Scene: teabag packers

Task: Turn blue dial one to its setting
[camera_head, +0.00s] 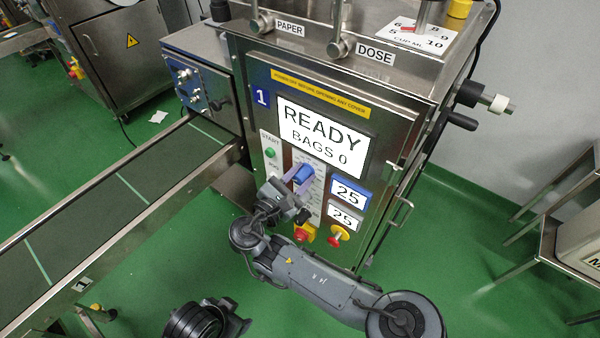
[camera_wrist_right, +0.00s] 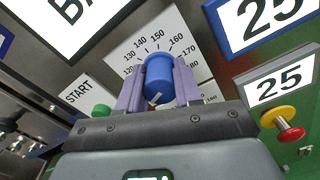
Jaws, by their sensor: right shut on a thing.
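Blue dial one (camera_head: 303,173) is on the front panel of the machine marked 1. In the right wrist view the blue dial (camera_wrist_right: 159,76) stands in front of a white scale plate with numbers from about 120 to 190 showing. A white mark shows low on the dial's face. My right gripper (camera_head: 297,178) is shut on the dial, with one lilac finger (camera_wrist_right: 131,88) on its left and the other (camera_wrist_right: 186,82) on its right. The exact setting cannot be read. A dark part of my arm shows at the bottom; no left gripper fingers are visible.
The screen (camera_head: 322,136) reads READY, BAGS 0. Two small displays (camera_head: 349,194) read 25. A green START button (camera_head: 270,153) is left of the dial; red knobs on yellow (camera_head: 339,234) sit below. A conveyor (camera_head: 120,205) runs along the left.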

